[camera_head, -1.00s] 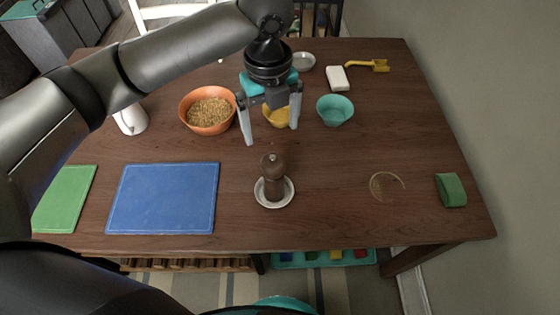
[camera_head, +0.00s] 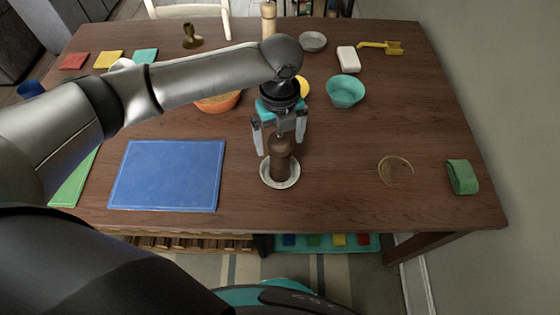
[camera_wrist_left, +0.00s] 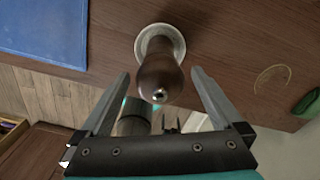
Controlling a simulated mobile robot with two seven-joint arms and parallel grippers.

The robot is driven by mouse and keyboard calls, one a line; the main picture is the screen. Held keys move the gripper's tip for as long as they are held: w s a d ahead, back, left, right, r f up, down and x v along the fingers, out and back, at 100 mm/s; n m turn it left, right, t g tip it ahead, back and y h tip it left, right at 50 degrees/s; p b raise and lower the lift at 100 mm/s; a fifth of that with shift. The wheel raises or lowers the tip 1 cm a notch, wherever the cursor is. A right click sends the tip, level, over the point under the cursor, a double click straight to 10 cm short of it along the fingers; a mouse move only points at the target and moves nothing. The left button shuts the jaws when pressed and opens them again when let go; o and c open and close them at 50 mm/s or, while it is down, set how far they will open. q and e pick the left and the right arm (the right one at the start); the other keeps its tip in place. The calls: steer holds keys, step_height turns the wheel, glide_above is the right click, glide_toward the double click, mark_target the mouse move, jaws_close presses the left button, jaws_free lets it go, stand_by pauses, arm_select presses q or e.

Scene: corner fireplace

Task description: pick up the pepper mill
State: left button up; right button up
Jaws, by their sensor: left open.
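The dark brown pepper mill (camera_head: 280,160) stands upright on a small white saucer (camera_head: 268,179) near the table's front middle. My left gripper (camera_head: 279,146) is open, pointing down, with its fingers on either side of the mill's upper part in the head view. In the left wrist view the mill (camera_wrist_left: 158,72) shows with its metal-tipped top close to the gap between the open fingers (camera_wrist_left: 158,84). I cannot tell whether a finger touches it. My right gripper is not in view.
A blue mat (camera_head: 168,176) lies left of the saucer. An orange bowl (camera_head: 218,103), partly hidden by my arm, and a teal bowl (camera_head: 345,92) stand behind. Bare wood surrounds the saucer.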

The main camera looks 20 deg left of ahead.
mark_target(280, 162)
arm_select(q)
step_height(280, 162, down, 3)
steer(key=shift+r, duration=0.15)
steer(key=shift+c, duration=0.2)
jaws_close()
stand_by(0.5)
steer(key=shift+r, duration=0.1)
